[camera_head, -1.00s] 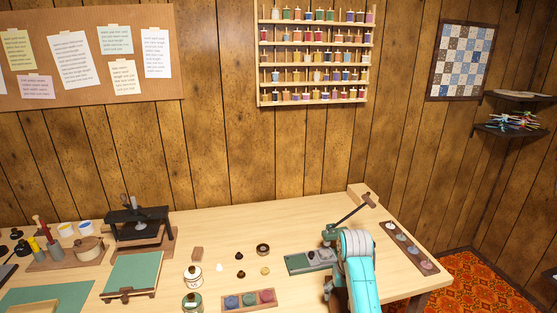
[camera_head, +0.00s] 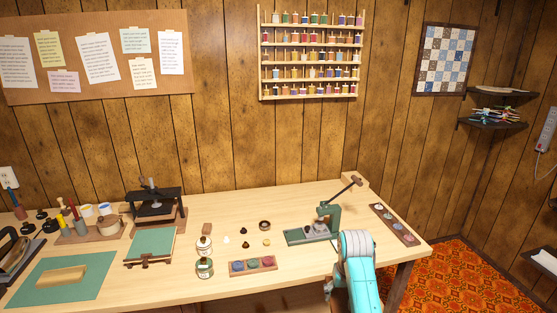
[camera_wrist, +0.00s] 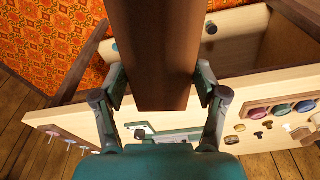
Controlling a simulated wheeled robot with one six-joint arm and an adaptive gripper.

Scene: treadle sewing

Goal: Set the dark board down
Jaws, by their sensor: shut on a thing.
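The dark board (camera_wrist: 152,50) is a long brown piece in the wrist view. It runs from the top edge down between the two fingers of my gripper (camera_wrist: 160,88). The fingers are shut on its sides, and its far end is cut off by the frame. The board appears held in front of the wooden table (camera_wrist: 90,122), with floor also showing past it; I cannot tell its height. In the head view my teal arm hides most of my gripper, and I cannot make out the board there.
The table (camera_head: 225,280) carries a green lever press (camera_head: 308,233), a strip with round discs (camera_head: 395,225), a tray of coloured pads (camera_head: 252,264) and small jars (camera_head: 204,267). A dark press (camera_head: 155,205) stands further left. Patterned orange carpet (camera_head: 455,275) lies right of the table.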

